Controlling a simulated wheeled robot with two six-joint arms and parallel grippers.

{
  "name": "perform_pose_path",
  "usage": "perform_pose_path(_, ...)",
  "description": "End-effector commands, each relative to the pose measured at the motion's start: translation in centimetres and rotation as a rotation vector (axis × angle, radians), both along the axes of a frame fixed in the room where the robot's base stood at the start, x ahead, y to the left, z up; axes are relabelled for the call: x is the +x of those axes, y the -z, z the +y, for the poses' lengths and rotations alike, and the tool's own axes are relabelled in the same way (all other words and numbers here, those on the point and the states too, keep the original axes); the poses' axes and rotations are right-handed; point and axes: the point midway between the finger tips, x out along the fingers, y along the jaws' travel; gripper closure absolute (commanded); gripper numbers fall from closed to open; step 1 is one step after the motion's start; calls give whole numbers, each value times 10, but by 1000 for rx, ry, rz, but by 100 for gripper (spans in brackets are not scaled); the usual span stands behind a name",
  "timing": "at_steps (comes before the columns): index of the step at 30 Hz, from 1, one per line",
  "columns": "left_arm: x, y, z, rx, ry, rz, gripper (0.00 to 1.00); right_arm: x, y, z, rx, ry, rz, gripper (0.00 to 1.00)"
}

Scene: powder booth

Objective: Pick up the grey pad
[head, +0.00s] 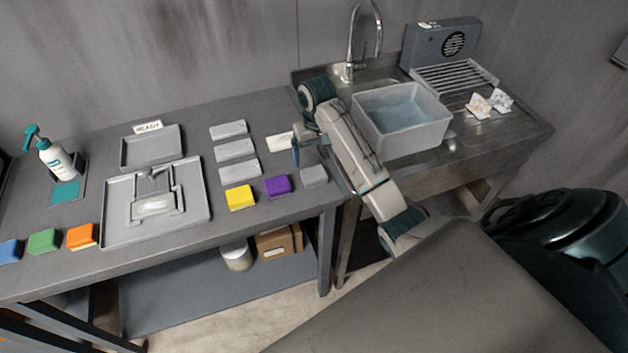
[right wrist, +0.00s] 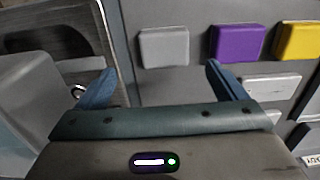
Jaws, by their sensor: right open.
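The grey pad (head: 314,175) lies on the dark table near its right front corner, to the right of the purple pad (head: 278,186). In the right wrist view the grey pad (right wrist: 164,47) shows whole, ahead of the fingertips and between their lines. My right gripper (head: 308,149) is over the table just behind the grey pad. In the right wrist view its blue fingers (right wrist: 160,78) are spread apart, with nothing between them. Whether it is above the pad's height is hard to tell. My left gripper is not in view.
A yellow pad (head: 240,197) lies left of the purple one. A sink unit with a grey water tub (head: 402,140) adjoins at right. A grey tray (head: 111,220) is at left.

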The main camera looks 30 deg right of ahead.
Motion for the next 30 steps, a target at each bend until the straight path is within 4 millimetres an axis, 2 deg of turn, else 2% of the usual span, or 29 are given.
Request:
perform_pose_path(1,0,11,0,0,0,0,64,0,12,0,0,0,1,9)
perform_pose_path(2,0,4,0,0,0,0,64,0,14,1,2,0,3,9)
perform_pose_path(7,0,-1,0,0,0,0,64,1,31,1,0,0,0,9)
perform_pose_path(11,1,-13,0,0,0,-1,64,2,42,3,2,0,4,9)
perform_pose_path(18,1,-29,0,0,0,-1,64,6,76,6,0,0,2,9)
perform_pose_path(21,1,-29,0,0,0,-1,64,7,82,6,0,-1,0,9)
perform_pose_path(27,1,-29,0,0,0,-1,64,7,84,6,0,-1,-1,9)
perform_pose_path(30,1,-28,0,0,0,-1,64,7,84,5,0,-1,-1,27)
